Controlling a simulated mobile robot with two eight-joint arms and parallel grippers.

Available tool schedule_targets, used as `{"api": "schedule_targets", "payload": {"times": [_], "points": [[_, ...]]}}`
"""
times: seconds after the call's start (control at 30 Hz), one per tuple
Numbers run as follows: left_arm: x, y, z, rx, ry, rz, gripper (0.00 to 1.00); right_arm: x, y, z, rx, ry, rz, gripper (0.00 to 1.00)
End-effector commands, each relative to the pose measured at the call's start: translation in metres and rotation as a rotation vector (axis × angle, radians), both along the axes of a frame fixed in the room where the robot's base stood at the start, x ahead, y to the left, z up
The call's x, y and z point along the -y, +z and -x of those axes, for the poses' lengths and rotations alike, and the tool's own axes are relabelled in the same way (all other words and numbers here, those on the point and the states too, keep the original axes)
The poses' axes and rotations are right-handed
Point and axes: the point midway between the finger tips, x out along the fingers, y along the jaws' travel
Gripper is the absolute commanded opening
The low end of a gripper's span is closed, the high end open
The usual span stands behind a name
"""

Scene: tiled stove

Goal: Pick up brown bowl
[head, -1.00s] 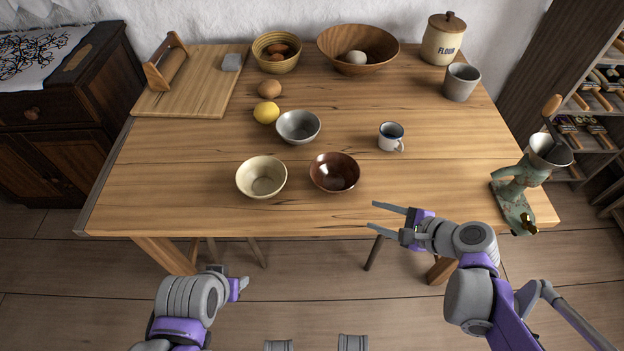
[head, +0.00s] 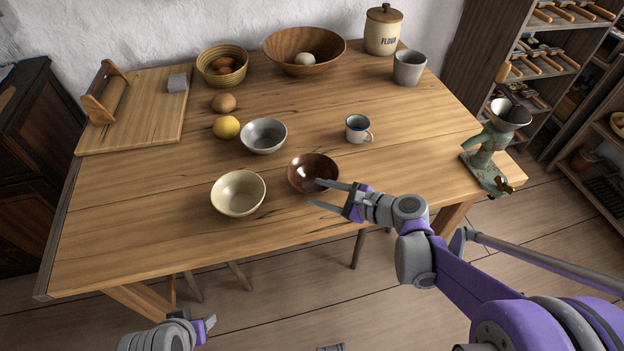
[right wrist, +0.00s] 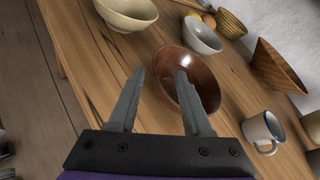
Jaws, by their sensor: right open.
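The brown bowl (head: 301,171) is small, glossy and dark reddish brown, and sits upright near the table's front edge. It is empty. My right gripper (head: 316,193) is open at the bowl's near right side, with one finger overlapping the bowl in the head view. In the right wrist view the brown bowl (right wrist: 190,75) lies just beyond and between the two open fingers (right wrist: 160,85). Whether a finger touches the rim I cannot tell. My left gripper (head: 205,325) is low at the bottom of the head view, off the table, its jaws unclear.
A cream bowl (head: 238,205) stands close left of the brown one, a grey bowl (head: 264,148) behind it, and an enamel mug (head: 358,129) behind right. A grinder (head: 487,160) is at the right edge. Bare tabletop (head: 420,150) lies between mug and grinder.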

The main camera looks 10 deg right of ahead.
Motion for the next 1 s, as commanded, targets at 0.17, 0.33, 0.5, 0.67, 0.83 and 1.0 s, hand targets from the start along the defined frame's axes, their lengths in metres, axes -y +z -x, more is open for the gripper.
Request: {"api": "schedule_targets", "payload": {"times": [0.17,0.33,0.5,0.67,0.83,1.0], "points": [[0.0,-0.003,0.0,-0.001,0.0,0.0,0.5,-0.013,-0.005,-0.01,0.0,0.004,0.001,0.5],[0.0,-0.008,0.0,-0.003,0.0,0.0,0.5,-0.031,-0.014,-0.027,0.0,0.004,0.001,0.5],[0.0,-0.01,0.0,-0.003,0.0,0.0,0.5,-0.038,-0.017,-0.035,0.0,0.001,0.001,0.5],[0.0,-0.009,0.0,-0.003,0.0,0.0,0.5,-0.038,-0.017,-0.036,0.001,0.0,0.001,0.5],[0.0,-0.009,0.0,-0.003,0.0,0.0,0.5,-0.038,-0.017,-0.036,0.001,0.0,0.001,0.28],[0.0,-0.009,0.0,-0.003,0.0,0.0,0.5,-0.038,-0.017,-0.035,0.001,0.0,0.001,0.0]]}}
